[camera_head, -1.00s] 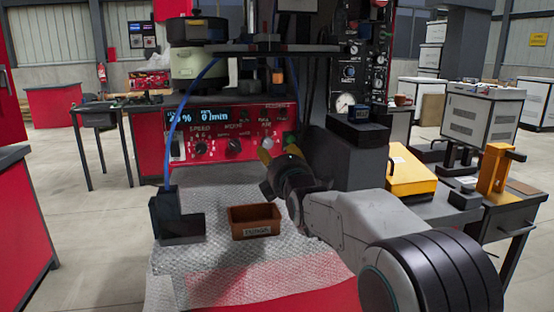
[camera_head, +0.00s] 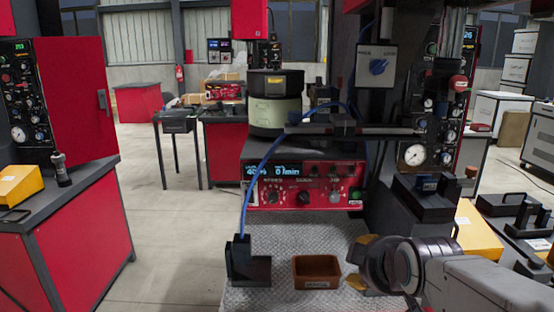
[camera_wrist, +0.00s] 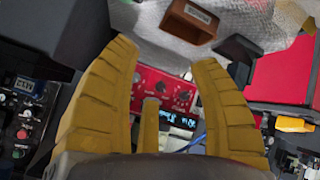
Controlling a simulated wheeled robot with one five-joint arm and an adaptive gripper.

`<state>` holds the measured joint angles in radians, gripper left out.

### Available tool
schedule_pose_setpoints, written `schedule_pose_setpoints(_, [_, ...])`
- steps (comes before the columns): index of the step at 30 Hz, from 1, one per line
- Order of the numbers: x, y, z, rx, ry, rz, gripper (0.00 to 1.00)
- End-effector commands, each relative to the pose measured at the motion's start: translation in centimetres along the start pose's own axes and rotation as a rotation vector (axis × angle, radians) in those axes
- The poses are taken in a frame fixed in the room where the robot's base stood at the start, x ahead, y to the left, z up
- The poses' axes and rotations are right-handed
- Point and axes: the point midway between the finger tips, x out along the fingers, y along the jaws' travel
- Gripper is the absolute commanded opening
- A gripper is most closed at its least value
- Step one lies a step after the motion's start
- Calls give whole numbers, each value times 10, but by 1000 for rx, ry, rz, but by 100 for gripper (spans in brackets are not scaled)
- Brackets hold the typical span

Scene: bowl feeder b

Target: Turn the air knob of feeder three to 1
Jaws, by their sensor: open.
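The red feeder panel (camera_head: 305,185) stands at the back of the work surface, with a lit display (camera_head: 273,171) that seems to read 40 % and 0/min. Below the display are a left knob (camera_head: 273,197), a dark middle knob (camera_head: 303,198) and a green button (camera_head: 355,194). The labels are too small to tell which knob is air. My gripper (camera_head: 362,266) is low in front of the panel, right of the brown bin, apart from the knobs. In the wrist view my gripper (camera_wrist: 165,62) is open and empty, with the panel (camera_wrist: 160,88) upside down between its yellow fingers.
The brown bin (camera_head: 316,272) and a dark bracket (camera_head: 248,266) with a blue hose stand on the textured surface (camera_head: 285,236). Dark blocks (camera_head: 428,196) stand at the right. Open floor (camera_head: 165,225) lies left.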

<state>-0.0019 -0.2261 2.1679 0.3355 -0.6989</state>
Motion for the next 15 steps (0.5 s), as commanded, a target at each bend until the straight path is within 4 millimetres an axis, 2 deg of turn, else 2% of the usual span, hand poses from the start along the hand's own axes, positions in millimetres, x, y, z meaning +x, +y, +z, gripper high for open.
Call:
schedule_pose_setpoints(1, [-29, 1, 0, 66, -41, -32, 56])
schedule_pose_setpoints(6, [-87, -26, 32, 299, -207, -125, 56])
schedule_pose_setpoints(12, [-143, -53, 64, 513, -385, -178, 56])
schedule_pose_setpoints(15, [-163, -62, 75, 587, -450, -188, 56])
